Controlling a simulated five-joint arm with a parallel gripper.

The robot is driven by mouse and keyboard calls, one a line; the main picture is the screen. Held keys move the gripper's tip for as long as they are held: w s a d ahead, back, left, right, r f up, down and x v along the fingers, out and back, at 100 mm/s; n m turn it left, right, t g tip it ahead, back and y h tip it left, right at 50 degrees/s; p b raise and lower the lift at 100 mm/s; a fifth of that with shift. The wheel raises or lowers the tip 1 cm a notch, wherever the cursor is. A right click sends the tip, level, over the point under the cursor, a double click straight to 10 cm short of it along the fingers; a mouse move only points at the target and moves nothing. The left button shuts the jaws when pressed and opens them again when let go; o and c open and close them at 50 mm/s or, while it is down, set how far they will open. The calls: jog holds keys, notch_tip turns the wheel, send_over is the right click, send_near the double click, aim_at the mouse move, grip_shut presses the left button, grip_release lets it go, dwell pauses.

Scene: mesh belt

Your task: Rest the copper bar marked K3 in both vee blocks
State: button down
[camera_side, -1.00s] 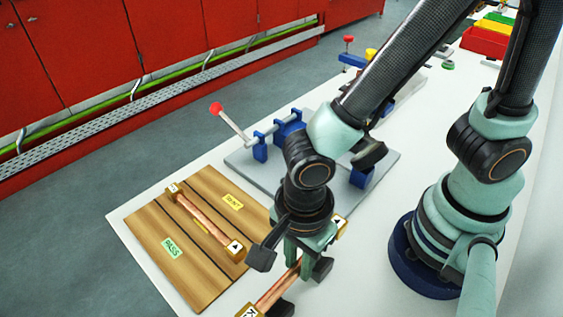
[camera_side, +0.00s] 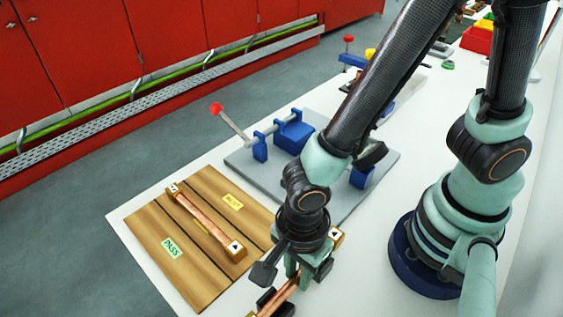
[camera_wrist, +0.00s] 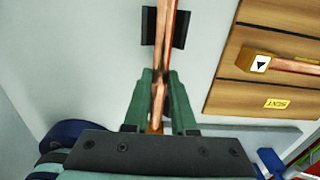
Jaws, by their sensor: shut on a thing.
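My gripper (camera_side: 300,268) is shut on a copper bar (camera_side: 280,297) with brass end blocks, one with a black triangle (camera_side: 336,237). I cannot read a K3 mark on it now; its near end is at the lower picture edge. In the wrist view the bar (camera_wrist: 167,30) runs lengthwise between my fingers (camera_wrist: 161,85). A black vee block (camera_wrist: 181,29) shows on both sides of the bar there, and the same block (camera_side: 266,297) shows at the bottom of the side view. I cannot tell whether the bar touches it. The other vee block is not clearly visible.
A second copper bar (camera_side: 205,217) lies on a grooved wooden board (camera_side: 150,232) with PASS and SENT labels. A blue fixture (camera_side: 293,137) with a red-knobbed lever stands on a grey plate (camera_side: 243,163) behind my gripper.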

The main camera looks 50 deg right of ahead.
jog(key=shift+f, duration=0.45)
dwell(0.5)
jog(key=c, duration=0.7)
grip_release()
jog(key=shift+o, duration=0.2)
notch_tip(320, 180, up, 12)
jog(key=w+d+r+n+t, duration=0.2)
jog(key=w+d+r+n, duration=0.1)
jog(key=d+n, duration=0.3)
jog(key=w+d+r+n+t, duration=0.1)
jog(key=w+d+r+n, duration=0.3)
jog(key=d, duration=0.5)
jog(key=w+d+r+n+t, duration=0.2)
jog(key=w+d+r+n, duration=0.1)
jog(key=w+d+n, duration=0.2)
jog(key=d+n, duration=0.2)
jog(key=n, duration=0.1)
jog(key=shift+w+d+r+t, duration=0.25)
jog(key=shift+r+t, duration=0.05)
